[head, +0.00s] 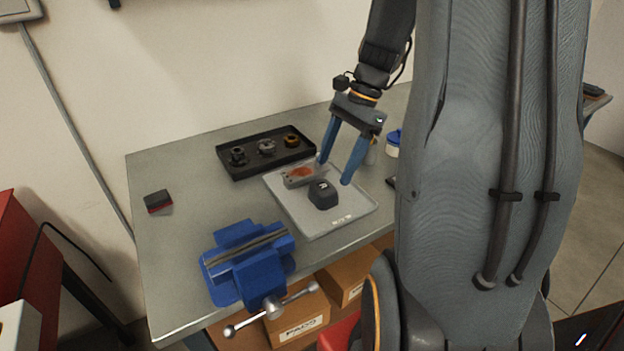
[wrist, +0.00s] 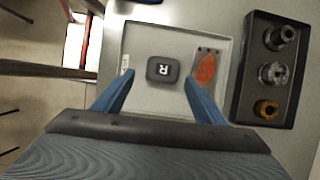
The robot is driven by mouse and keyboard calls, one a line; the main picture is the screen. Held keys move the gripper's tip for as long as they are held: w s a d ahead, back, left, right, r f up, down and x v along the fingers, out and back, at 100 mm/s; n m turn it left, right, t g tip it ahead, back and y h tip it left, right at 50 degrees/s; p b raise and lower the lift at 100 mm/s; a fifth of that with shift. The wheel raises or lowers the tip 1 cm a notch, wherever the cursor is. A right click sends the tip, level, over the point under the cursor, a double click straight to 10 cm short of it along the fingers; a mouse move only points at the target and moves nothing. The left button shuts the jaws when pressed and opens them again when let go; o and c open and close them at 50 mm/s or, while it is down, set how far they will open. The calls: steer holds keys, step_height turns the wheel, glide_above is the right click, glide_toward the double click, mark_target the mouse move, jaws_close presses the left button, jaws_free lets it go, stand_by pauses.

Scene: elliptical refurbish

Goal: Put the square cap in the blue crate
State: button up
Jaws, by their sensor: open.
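The square cap (head: 323,194) is a dark block with rounded corners and a white R-like mark on top. It sits on a light grey tray (head: 310,229) on the workbench. In the wrist view the cap (wrist: 162,70) lies between and slightly beyond my fingertips. My gripper (head: 336,173) is open and empty, its two blue fingers pointing down above the tray, behind the cap in the head view. The fingers look apart from the cap. I see no blue crate in either view.
A metal plate with an orange patch (head: 299,175) shares the tray. A black tray (head: 233,172) with three round fittings stands behind. A blue vise (head: 247,262) stands at the bench's front edge. A dark-and-red block (head: 158,201) lies left, with clear bench around it.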

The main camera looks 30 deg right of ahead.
mark_target(324, 186)
steer(key=shift+w+a+f, duration=0.1)
steer(key=shift+w+f, duration=0.05)
steer(key=shift+f, duration=0.05)
steer(key=shift+p+x, duration=1)
steer(key=shift+x, duration=2.65)
steer(key=shift+w, duration=0.15)
steer(key=c, duration=0.9)
steer(key=shift+r, duration=0.1)
step_height(324, 186, up, 10)
steer(key=shift+f+b, duration=0.1)
steer(key=shift+b, duration=0.7)
